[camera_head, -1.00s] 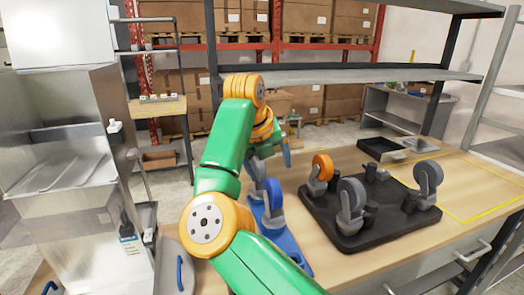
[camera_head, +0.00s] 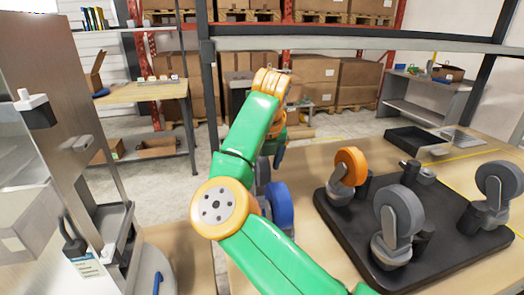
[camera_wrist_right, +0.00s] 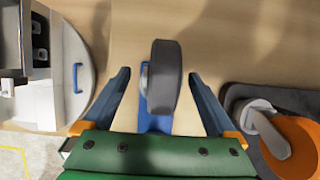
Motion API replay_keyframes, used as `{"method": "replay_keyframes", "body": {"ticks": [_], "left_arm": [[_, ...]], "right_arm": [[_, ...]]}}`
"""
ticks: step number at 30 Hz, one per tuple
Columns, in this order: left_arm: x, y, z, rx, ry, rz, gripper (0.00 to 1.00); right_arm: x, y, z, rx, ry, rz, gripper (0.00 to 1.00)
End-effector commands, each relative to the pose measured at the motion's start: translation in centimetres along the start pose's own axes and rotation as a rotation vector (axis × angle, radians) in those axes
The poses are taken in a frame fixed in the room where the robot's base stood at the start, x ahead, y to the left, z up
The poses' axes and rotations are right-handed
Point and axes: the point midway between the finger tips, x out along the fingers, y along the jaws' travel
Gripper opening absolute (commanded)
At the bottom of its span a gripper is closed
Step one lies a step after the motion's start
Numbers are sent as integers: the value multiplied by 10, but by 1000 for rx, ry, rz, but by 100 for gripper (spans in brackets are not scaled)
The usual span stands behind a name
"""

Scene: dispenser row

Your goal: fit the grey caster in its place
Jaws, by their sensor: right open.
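A caster with a dark grey wheel (camera_wrist_right: 165,78) stands between the spread fingers of my right gripper (camera_wrist_right: 162,95) in the right wrist view. Neither finger touches it. In the head view my right gripper (camera_head: 270,160) is partly behind my green arm, which hides the grey caster. A blue wheel (camera_head: 280,205) shows beside the arm. The black base plate (camera_head: 345,222) carries an orange-wheeled caster (camera_head: 350,165) and two grey-wheeled ones (camera_head: 400,212) (camera_head: 497,185). Its far corner (camera_head: 418,172) shows low dark fittings and no wheel. My left gripper is out of view.
A shallow black tray (camera_head: 415,141) lies behind the plate on the wooden table (camera_head: 315,160). A metal cabinet (camera_head: 50,120) stands at the left. A round grey surface with a blue handle (camera_wrist_right: 77,77) lies left of my right gripper. A shelf beam crosses above the table's back.

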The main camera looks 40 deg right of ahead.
Motion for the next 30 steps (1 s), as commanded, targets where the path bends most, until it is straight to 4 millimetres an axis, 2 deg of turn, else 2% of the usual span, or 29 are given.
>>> {"method": "replay_keyframes", "body": {"ticks": [4,11,12,22,27,30], "left_arm": [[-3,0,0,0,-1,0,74],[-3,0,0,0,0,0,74],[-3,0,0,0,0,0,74],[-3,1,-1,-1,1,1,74],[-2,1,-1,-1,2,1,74],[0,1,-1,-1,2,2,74]], "right_arm": [[15,0,0,0,2,-1,92],[18,0,0,1,1,-1,92],[18,0,0,1,0,-1,90],[18,0,0,1,1,-1,1],[16,0,0,0,-1,-1,0],[6,0,1,0,-4,0,0]]}}
